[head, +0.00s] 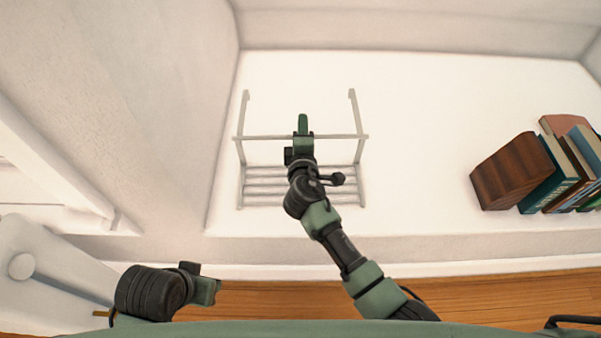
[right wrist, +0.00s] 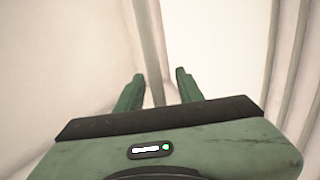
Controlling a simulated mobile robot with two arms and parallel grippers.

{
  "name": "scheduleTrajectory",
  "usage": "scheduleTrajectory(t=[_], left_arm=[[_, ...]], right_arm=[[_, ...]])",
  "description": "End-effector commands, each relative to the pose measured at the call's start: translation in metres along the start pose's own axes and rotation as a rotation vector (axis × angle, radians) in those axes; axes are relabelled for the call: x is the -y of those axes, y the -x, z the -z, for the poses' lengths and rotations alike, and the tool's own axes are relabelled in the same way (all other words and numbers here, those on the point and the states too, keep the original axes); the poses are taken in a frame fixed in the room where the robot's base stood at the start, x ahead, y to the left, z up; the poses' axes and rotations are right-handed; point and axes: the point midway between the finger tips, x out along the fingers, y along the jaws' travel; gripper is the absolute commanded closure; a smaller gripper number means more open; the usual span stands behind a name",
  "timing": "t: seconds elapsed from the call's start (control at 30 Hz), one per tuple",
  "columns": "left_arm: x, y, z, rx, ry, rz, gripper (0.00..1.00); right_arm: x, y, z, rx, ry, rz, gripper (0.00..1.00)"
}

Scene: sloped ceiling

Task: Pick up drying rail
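The drying rail (head: 264,137) is a pale rack with a long crossbar, two side arms and several parallel bars, on the white ledge in the head view. My right gripper (head: 303,124) is over the middle of its crossbar. In the right wrist view, the two green fingers of the right gripper (right wrist: 161,75) stand apart. A pale bar (right wrist: 148,35) runs between them, closer to the left finger, with a gap on the right. My left gripper (head: 208,290) is low at the left, away from the rail; its finger opening is not visible.
A row of books (head: 570,175) with a brown wooden block (head: 510,171) stands at the right of the ledge. The ledge (head: 430,130) is clear between rail and books. A wall (head: 170,110) rises left of the rail. Wooden floor (head: 240,300) lies below the ledge's front edge.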

Motion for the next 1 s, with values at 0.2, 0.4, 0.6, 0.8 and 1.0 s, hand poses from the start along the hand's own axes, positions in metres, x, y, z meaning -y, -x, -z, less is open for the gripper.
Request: scheduleTrajectory(t=[0.2,0.4,0.6,0.8,1.0], left_arm=[[0.0002,0.0015,0.0002,-0.001,0.0,0.0,0.64],[0.0002,0.0013,0.0002,-0.001,0.0,0.0,0.64],[0.0002,0.0014,0.0002,-0.001,0.0,0.001,0.64],[0.0002,0.0013,0.0002,-0.001,0.0,0.0,0.64],[0.0001,0.0012,0.0001,-0.001,0.0,0.0,0.64]], right_arm=[[-0.0005,-0.001,-0.0001,0.0,-0.002,0.0,0.63],[-0.0003,-0.0008,-0.0002,0.0,-0.002,0.0,1.0],[-0.0001,-0.0007,-0.0003,0.001,-0.002,0.001,1.0],[0.0,-0.0006,-0.0004,0.001,-0.002,0.001,1.0],[0.0002,-0.0006,-0.0004,0.001,-0.001,0.001,1.0]])
